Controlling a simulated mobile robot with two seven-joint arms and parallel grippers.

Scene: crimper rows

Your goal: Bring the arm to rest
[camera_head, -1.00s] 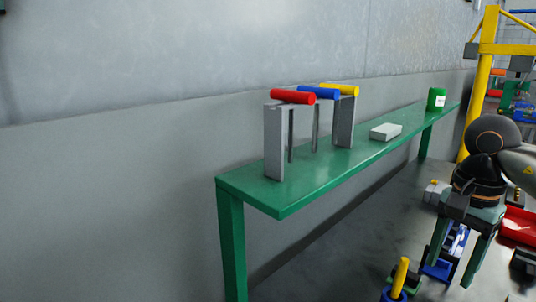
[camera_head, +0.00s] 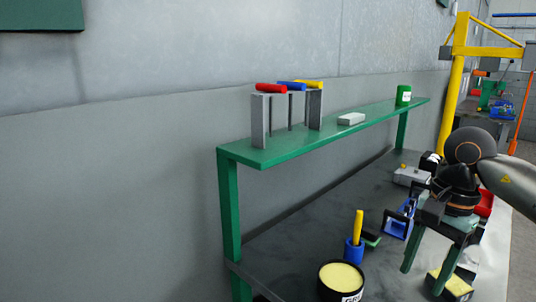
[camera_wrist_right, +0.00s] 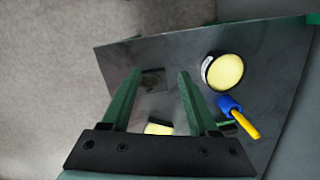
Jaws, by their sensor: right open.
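My right gripper (camera_head: 424,278) hangs over the dark lower table at the right of the head view, fingers pointing down. Its two green fingers are apart with nothing held between them. Whether the fingers touch anything is not clear. My left gripper is not in view.
A green shelf (camera_head: 228,151) bears a rack with red, blue and yellow handles (camera_head: 290,87), a white block (camera_head: 351,119) and a green can (camera_head: 403,95). On the table (camera_head: 290,250) stand a cream-topped black tin (camera_head: 341,277) and a blue holder with a yellow handle (camera_head: 354,250).

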